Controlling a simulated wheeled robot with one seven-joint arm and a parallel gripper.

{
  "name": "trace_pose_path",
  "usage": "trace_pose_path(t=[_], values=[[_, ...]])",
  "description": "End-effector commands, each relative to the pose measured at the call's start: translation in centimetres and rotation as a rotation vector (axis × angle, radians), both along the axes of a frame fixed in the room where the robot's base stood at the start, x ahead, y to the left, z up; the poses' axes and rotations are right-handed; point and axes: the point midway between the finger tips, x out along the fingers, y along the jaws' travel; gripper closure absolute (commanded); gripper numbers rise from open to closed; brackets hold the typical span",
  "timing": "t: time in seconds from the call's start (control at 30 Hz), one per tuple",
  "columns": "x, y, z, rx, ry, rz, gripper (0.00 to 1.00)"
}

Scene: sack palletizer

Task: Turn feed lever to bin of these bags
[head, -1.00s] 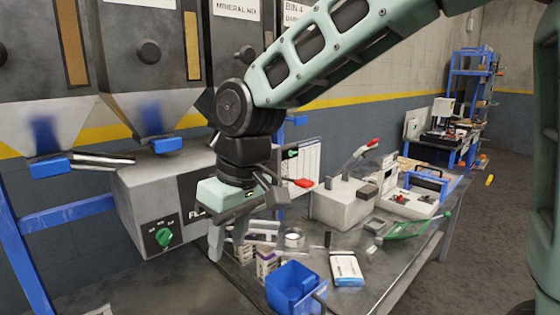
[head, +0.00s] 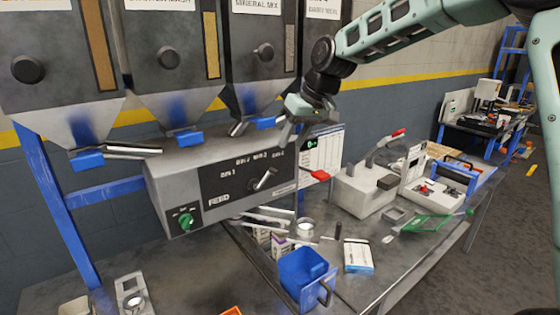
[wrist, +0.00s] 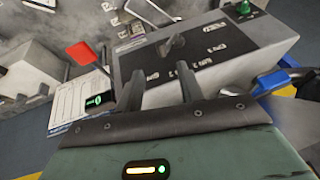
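The feed box (head: 165,190) is a grey housing with a dark front panel marked FEED and several bin labels. Its feed lever (head: 263,180) is a short metal handle tilted up to the right; I cannot tell exactly which label it points at. It also shows in the wrist view (wrist: 172,45), beyond my fingertips. My gripper (head: 288,130) is by the upper right corner of the box, apart from the lever. In the wrist view my gripper (wrist: 160,80) has its two fingers spread with nothing between them. I cannot identify the bags meant.
Several hoppers (head: 170,100) with blue slide handles hang above the box. A green knob (head: 186,221) sits at its lower left. A chart (head: 322,150) and a red tab (head: 320,175) are to its right. A blue bin (head: 300,278) and small items crowd the bench.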

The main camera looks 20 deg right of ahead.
Motion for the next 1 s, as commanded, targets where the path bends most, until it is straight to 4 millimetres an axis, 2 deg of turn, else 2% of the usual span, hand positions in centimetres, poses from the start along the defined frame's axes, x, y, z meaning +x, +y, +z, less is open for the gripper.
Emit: trace_pose_path(t=[0.2, 0.4, 0.6, 0.9, 0.93, 1.0], values=[[1.3, 1.5, -4.0, 0.000, 0.006, 0.004, 0.62], [2.3, 2.4, -7.0, 0.001, 0.004, 0.002, 0.62], [2.9, 2.8, -8.5, 0.000, 0.001, 0.000, 0.62], [2.9, 2.8, -8.8, 0.000, 0.000, 0.000, 0.62], [2.9, 2.8, -8.8, 0.000, 0.000, 0.000, 0.68], [2.9, 2.8, -8.8, 0.000, 0.000, 0.000, 0.87]])
